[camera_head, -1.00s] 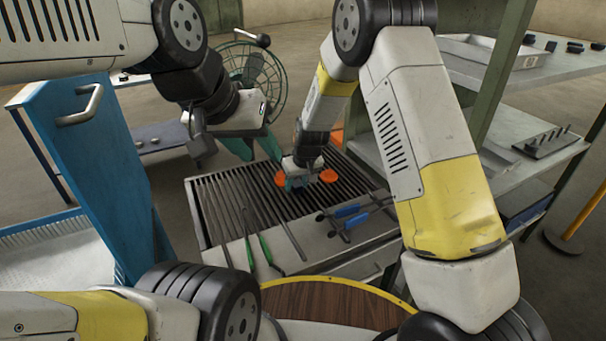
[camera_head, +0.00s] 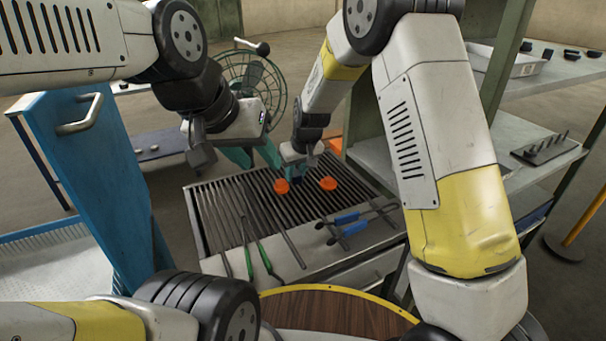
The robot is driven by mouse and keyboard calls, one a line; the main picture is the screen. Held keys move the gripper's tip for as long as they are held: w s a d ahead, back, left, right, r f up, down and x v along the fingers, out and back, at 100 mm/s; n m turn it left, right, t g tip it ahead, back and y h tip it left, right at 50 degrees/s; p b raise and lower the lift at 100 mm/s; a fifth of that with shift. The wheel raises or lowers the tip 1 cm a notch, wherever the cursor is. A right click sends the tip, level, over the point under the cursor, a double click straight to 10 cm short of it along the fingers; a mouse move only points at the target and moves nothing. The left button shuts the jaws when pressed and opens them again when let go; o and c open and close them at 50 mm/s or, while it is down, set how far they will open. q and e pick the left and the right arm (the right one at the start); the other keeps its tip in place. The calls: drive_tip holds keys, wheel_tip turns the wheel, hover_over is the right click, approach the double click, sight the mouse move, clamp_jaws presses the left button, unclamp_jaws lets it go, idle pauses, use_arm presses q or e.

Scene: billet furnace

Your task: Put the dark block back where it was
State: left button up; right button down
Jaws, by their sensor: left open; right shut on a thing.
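My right gripper (camera_head: 297,168) reaches down over the back part of the dark slatted grate (camera_head: 235,215). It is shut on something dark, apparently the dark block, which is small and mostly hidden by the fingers. Two orange round pieces lie on the grate, one (camera_head: 281,186) just in front of the gripper and one (camera_head: 328,183) to its right.
Green-handled tongs (camera_head: 267,258) and blue-handled tongs (camera_head: 348,218) lie at the front of the grate. A blue panel with a handle (camera_head: 82,115) stands at the left. A caged fan (camera_head: 255,78) stands behind. Shelves at the right hold a grey tray (camera_head: 505,58) and a pegged rack (camera_head: 545,147).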

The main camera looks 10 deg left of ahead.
drive_tip(key=s+d+m+h, duration=0.1)
drive_tip(key=d+m, duration=0.1)
drive_tip(key=d, duration=0.7)
drive_tip(key=s+d+m, duration=0.2)
drive_tip(key=d, duration=0.7)
drive_tip(key=s+d+m+h, duration=0.1)
drive_tip(key=s+d+m, duration=0.1)
drive_tip(key=d, duration=0.8)
drive_tip(key=shift+r+m+t+h, duration=0.3)
drive_tip(key=shift+r+m+t, duration=0.1)
drive_tip(key=shift+a, duration=0.1)
